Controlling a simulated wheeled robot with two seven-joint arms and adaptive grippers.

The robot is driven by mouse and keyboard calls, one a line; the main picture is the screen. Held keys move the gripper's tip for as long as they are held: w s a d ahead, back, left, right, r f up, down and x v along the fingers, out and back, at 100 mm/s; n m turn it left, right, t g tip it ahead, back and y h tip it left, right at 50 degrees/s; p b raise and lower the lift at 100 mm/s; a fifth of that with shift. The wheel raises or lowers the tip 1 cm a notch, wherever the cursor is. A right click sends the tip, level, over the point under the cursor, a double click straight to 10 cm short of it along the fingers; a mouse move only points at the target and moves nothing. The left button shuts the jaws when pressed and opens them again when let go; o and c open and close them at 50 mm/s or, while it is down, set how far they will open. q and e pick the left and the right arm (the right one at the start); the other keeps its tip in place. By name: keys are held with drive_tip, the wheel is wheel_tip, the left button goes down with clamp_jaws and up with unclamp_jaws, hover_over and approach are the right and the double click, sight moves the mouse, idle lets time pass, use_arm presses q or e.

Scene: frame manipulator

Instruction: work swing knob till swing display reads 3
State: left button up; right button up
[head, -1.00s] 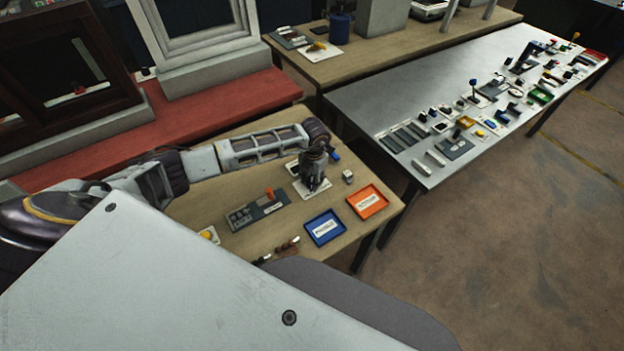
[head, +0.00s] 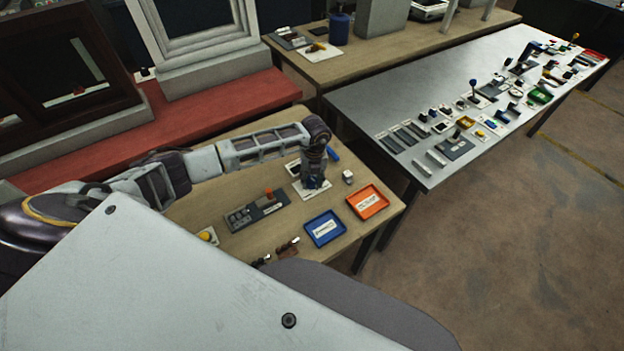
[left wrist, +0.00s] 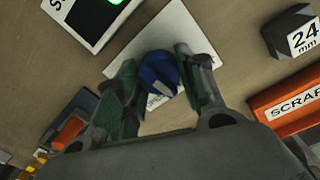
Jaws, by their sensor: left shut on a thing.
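The swing knob (left wrist: 158,72) is blue and round-topped and sits on a white plate (left wrist: 172,32) with a partly hidden printed label. My left gripper (left wrist: 160,84) points down over it, with green-padded fingers on both sides, shut on the knob. In the head view my left gripper (head: 314,181) hides most of the knob. The display (left wrist: 97,18) is a dark screen in a white frame at the top left of the left wrist view. Only part of a lit green figure shows at the edge, so I cannot read it. My right gripper is not in view.
An orange SCRAP tray (head: 368,202) and a blue tray (head: 325,229) stand at the table's front right. A small 24 mm block (head: 347,176) is right of the knob plate. A grey panel with an orange knob (head: 258,211) is to the left.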

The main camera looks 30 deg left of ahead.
sight(313, 180)
use_arm(q)
drive_tip(key=n, duration=0.3)
drive_tip(key=shift+n, duration=0.4)
drive_tip(key=shift+w+n+p, duration=0.1)
drive_tip(key=shift+n+p, duration=0.45)
drive_tip(key=shift+n, duration=1.15)
drive_tip(key=o, duration=1)
drive_tip(key=shift+r, duration=0.1)
drive_tip(key=shift+w+r, duration=0.15)
drive_tip(key=shift+r, duration=2.8)
drive_tip(key=shift+w+r, duration=0.1)
drive_tip(key=shift+r, duration=2.85)
drive_tip(key=shift+s+d+f, duration=0.1)
